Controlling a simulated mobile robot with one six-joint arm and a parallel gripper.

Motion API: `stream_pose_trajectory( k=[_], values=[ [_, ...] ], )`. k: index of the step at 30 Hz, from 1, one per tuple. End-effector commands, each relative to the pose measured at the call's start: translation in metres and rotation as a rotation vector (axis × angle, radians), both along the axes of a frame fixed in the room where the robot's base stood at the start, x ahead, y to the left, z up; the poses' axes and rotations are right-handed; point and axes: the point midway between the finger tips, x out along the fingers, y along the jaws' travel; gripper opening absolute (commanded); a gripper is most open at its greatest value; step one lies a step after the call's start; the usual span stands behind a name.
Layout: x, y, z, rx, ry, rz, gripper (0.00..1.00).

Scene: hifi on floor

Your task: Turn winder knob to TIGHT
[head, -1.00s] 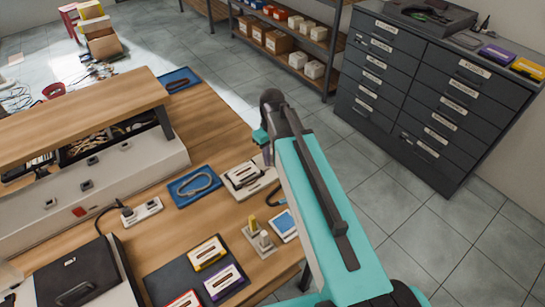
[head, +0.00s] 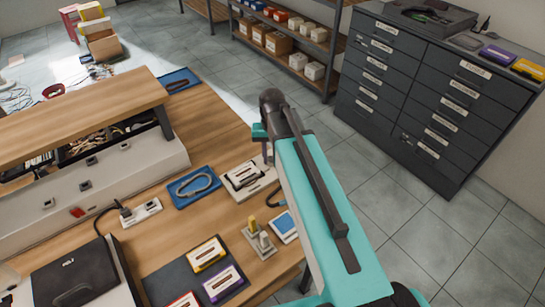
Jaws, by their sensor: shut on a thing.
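The winder looks to be the pale box-shaped device (head: 243,183) with a dark slotted cassette on top, on the wooden bench left of my arm. My gripper (head: 267,153) points down at its far right corner and is partly covered by my teal and white arm. It is shut on the winder knob there. The knob itself is hidden by the gripper and arm, so its marking and angle cannot be read.
A blue tray with a grey loop (head: 194,186) lies left of the winder. A stand with yellow and white pegs (head: 259,240) and a blue-topped box (head: 284,226) are nearer. A dark mat (head: 178,280) holds cassettes. A drawer cabinet (head: 430,100) stands at right.

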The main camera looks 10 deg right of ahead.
Motion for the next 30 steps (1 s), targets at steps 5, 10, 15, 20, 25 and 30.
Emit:
stream_pose_trajectory(
  k=[5,10,15,20,25,30],
  values=[
    [0.001,0.0,0.001,0.0,-0.003,-0.013,0.05],
    [0.0011,-0.0001,0.0011,0.0,-0.003,-0.012,0.05],
    [0.0011,-0.0002,0.001,0.0,-0.003,-0.012,0.39],
    [0.0008,-0.0003,0.0006,0.001,-0.002,-0.011,0.46],
    [0.0004,-0.0003,0.0004,0.0,-0.001,-0.011,0.46],
    [0.0004,-0.0004,0.0027,0.0,-0.001,-0.011,0.46]
  ],
)
